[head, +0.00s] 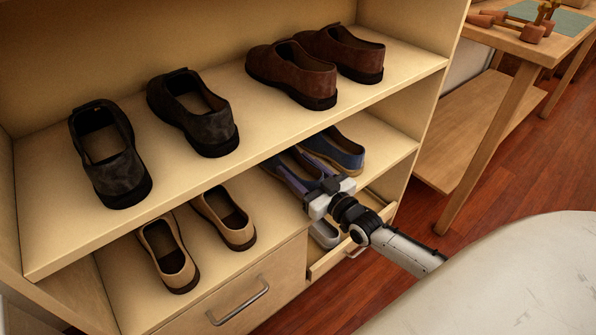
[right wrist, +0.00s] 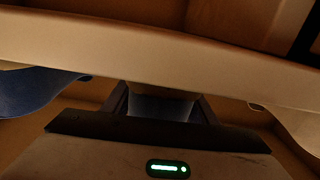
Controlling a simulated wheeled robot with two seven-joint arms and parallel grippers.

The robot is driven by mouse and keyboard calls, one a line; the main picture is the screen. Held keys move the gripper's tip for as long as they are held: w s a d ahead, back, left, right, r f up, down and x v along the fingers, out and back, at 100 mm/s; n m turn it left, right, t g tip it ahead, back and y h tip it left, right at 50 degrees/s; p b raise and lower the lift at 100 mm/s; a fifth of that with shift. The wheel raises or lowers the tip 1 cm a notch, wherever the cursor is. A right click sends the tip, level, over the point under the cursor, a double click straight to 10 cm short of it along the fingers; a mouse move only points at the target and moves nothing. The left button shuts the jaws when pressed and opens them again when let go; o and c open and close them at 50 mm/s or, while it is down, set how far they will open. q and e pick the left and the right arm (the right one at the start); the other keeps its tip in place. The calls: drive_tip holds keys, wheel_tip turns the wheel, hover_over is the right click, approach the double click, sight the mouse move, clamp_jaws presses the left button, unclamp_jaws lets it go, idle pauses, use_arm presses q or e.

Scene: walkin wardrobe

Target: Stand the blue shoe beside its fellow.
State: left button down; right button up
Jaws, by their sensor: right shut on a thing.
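One blue shoe (head: 339,151) stands on the lower shelf (head: 382,158), toward its right end. The other blue shoe (head: 287,172), more purple in this light, is just left of it, side by side with a small gap or touching; I cannot tell which. My right gripper (head: 322,192) is shut on the near end of this left shoe. In the right wrist view a dark blue part of the held shoe (right wrist: 160,104) is between the fingers, and its fellow (right wrist: 38,90) shows at the left. Whether the held shoe rests on the shelf is unclear. My left gripper is out of view.
Tan shoes (head: 228,217) stand left on the lower shelf. The upper shelf (head: 400,62) overhangs with dark and brown shoes. A wooden table (head: 540,48) stands at the right.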

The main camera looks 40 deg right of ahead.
drive_tip(key=o, duration=1.4)
drive_tip(key=shift+c, duration=0.2)
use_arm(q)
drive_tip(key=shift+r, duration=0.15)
use_arm(e)
drive_tip(key=shift+s, duration=0.15)
drive_tip(key=shift+s+r, duration=0.1)
drive_tip(key=shift+s, duration=0.25)
use_arm(q)
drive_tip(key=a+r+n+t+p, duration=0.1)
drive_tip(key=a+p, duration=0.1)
drive_tip(key=p, duration=0.1)
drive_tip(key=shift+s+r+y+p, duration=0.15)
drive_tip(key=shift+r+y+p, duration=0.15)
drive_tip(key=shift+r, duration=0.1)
use_arm(e)
drive_tip(key=s, duration=1.1)
drive_tip(key=shift+d, duration=0.35)
